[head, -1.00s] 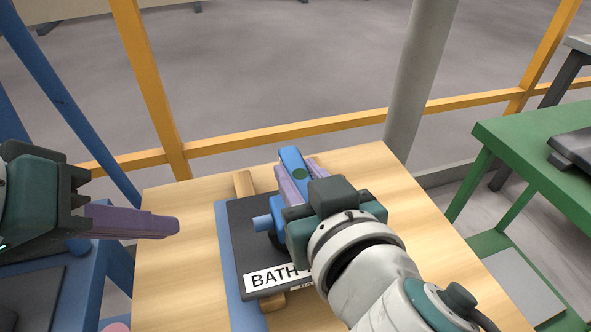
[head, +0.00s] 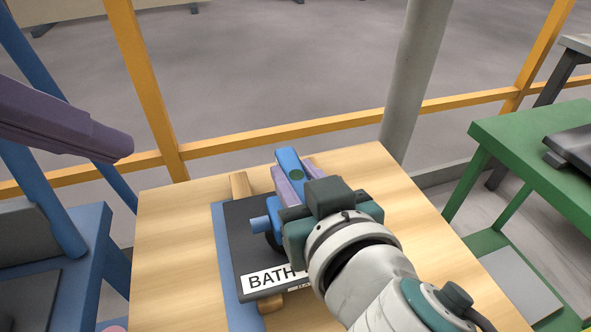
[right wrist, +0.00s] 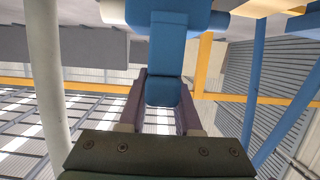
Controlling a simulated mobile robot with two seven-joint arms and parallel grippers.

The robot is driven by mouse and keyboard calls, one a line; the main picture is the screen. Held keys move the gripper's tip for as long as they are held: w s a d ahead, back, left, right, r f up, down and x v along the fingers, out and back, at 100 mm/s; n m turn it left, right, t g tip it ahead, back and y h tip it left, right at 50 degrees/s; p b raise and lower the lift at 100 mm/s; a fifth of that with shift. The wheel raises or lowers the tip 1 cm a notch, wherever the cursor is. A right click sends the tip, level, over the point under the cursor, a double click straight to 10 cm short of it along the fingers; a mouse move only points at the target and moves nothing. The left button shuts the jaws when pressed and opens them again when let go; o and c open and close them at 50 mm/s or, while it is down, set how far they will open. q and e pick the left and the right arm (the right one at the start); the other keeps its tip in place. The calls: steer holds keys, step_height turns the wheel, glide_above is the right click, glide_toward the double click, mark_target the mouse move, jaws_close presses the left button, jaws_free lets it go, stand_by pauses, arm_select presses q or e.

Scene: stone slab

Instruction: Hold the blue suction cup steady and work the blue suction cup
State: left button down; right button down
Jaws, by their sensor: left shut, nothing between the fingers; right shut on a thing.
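The blue suction cup (head: 288,160) sits on a dark stone slab (head: 243,214) labelled "BATH". The right wrist view shows the blue part (right wrist: 166,60) between both fingers. My left gripper (head: 124,147) is shut and empty, raised at the far left, clear of the cup.
The slab rests on wooden strips (head: 241,185) over a blue mat (head: 220,245) on a light wooden table (head: 175,235). A green table (head: 545,155) stands at the right. A yellow rail (head: 270,133) and a grey post (head: 418,70) run behind.

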steer(key=c, duration=0.5)
jaws_free()
steer(key=v, duration=1.2)
